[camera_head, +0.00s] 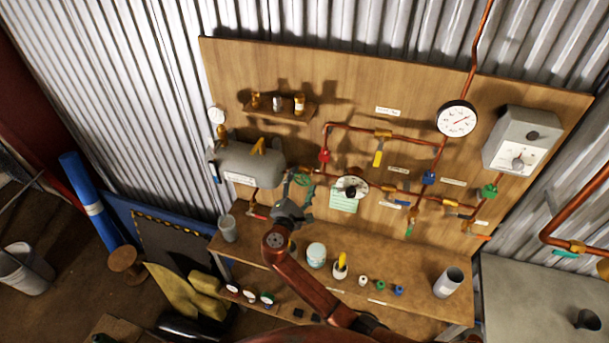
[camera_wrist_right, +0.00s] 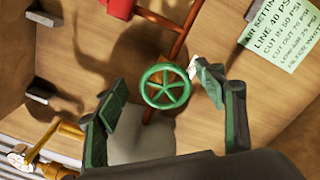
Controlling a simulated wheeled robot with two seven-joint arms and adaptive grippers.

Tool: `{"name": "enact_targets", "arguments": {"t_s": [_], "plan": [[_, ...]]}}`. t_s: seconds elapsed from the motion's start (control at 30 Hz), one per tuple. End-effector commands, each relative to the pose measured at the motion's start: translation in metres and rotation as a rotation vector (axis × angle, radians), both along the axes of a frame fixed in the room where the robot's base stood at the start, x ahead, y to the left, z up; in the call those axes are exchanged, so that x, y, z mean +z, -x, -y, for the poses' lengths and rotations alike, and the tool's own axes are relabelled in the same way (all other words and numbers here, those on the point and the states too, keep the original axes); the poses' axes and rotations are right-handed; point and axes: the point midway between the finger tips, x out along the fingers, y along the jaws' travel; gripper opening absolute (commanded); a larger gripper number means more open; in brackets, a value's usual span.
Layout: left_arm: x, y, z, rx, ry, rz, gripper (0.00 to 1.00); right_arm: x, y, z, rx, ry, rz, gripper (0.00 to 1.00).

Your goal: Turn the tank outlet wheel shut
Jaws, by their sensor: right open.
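The green tank outlet wheel (camera_wrist_right: 165,87) is a spoked handwheel on the copper pipe. It shows small in the head view (camera_head: 303,180), just right of the grey tank (camera_head: 250,165). My right gripper (camera_head: 298,189) is at the wheel. In the right wrist view its green-padded fingers (camera_wrist_right: 160,88) are spread, one on each side of the wheel, with a gap visible on both sides. I cannot tell how far the fingers are from the wheel in depth. My left gripper is not in view.
A red fitting (camera_wrist_right: 118,7) is close by on the pipe. Below, the wooden bench (camera_head: 420,292) carries cups and small fittings.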

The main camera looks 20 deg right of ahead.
Motion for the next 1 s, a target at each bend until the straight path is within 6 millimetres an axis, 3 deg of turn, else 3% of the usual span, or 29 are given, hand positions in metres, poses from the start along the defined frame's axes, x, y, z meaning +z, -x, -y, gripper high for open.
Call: {"name": "enact_targets", "arguments": {"t_s": [0.17,0.5,0.7,1.0], "plan": [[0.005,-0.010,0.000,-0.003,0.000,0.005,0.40,-0.001,-0.018,0.011,-0.003,0.002,-0.003,0.64],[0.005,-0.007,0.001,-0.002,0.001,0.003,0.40,-0.002,-0.020,0.014,-0.004,-0.001,-0.003,0.63],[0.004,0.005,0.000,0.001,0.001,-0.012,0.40,-0.002,-0.020,0.015,-0.005,-0.001,-0.003,0.49],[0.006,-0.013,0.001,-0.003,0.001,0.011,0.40,-0.002,-0.019,0.015,-0.006,-0.001,-0.003,0.29]]}}
